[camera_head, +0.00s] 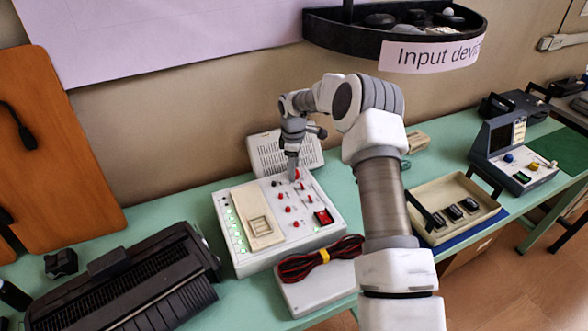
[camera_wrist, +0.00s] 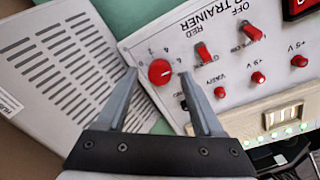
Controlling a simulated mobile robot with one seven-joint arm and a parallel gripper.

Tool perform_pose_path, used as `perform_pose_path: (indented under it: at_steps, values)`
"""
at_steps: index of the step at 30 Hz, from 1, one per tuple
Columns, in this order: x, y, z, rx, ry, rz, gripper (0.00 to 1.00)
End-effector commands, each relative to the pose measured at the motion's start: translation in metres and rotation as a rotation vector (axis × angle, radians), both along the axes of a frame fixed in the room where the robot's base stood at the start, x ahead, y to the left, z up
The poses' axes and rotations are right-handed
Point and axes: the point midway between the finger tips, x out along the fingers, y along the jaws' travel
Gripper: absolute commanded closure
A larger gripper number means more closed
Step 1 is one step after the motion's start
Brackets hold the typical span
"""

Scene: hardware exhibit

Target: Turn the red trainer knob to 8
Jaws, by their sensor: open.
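The red trainer knob (camera_wrist: 160,72) is a round red dial with a pale pointer line, set on the white trainer panel (camera_wrist: 225,60), with numbers printed around it. In the wrist view it sits between and just past the two fingertips of my gripper (camera_wrist: 158,72). The jaws are open, one finger on each side; I cannot tell if either touches the knob. In the head view my gripper (camera_head: 293,178) points down at the far edge of the trainer box (camera_head: 290,250), hiding most of the knob. The pointer's exact number is too small to read.
Red switches (camera_wrist: 203,52) and red jacks (camera_wrist: 258,77) stand close beside the knob. A vented grey case (camera_head: 265,155) is behind the trainer. A cable coil (camera_head: 320,260) lies in front, a black printer (camera_head: 140,285) left, a cream tray (camera_head: 455,205) right. A shelf (camera_head: 330,30) hangs above.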

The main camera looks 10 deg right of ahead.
Motion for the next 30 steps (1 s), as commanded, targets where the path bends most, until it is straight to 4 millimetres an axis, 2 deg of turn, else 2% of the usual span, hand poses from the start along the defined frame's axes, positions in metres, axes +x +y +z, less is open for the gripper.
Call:
perform_pose_path:
  at_steps: [4, 12, 23, 24, 30]
  values:
    - [0.0004, 0.0001, -0.0086, 0.001, 0.0, 0.0, 0.32]
    - [0.0006, 0.0001, -0.0094, 0.001, -0.001, 0.0, 0.32]
    - [0.0006, 0.0, -0.009, 0.001, -0.001, 0.0, 0.96]
    - [0.0006, 0.0, -0.009, 0.001, -0.001, 0.0, 1.0]
    - [0.0006, 0.0, -0.009, 0.001, -0.001, -0.003, 1.0]
